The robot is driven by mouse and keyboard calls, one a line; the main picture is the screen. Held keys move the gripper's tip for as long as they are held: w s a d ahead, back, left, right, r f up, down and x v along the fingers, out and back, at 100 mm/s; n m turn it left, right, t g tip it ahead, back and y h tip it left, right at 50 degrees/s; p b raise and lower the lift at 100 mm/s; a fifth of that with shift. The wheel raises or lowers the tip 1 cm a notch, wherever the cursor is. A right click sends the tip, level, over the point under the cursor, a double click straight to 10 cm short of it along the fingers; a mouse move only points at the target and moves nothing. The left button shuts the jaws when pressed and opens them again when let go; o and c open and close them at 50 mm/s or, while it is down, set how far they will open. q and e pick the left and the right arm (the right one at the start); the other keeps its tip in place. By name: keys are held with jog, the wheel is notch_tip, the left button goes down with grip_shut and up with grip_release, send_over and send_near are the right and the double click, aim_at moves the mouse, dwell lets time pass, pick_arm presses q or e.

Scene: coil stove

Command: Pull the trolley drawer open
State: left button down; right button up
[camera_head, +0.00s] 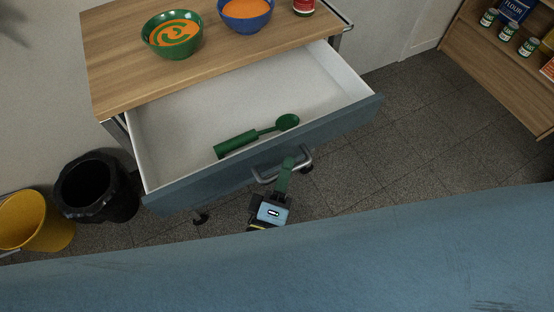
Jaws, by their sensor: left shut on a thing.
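The trolley drawer (262,151) is pulled well out from under the wooden trolley top (125,60). Its inside is white and its front is blue-grey. A silver bar handle (306,158) sits on the drawer front. My left gripper (287,164), with green fingers, is shut on this handle; the exact contact is hard to see from above. A green spoon (238,142) with a thick handle lies in the drawer near the front. My right gripper is not in view.
On the trolley top stand a green bowl (158,47) and a blue bowl (232,21) with orange contents, and a red can (303,6). A black bin (120,204) and a yellow bucket (55,236) stand at left. A shelf (484,60) with cans is at upper right.

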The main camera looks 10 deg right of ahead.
pick_arm(q)
jog(key=shift+s+d, duration=0.2)
jog(key=shift+s, duration=0.3)
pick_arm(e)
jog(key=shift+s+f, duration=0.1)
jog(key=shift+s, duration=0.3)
pick_arm(q)
jog(key=c, duration=1.5)
grip_release()
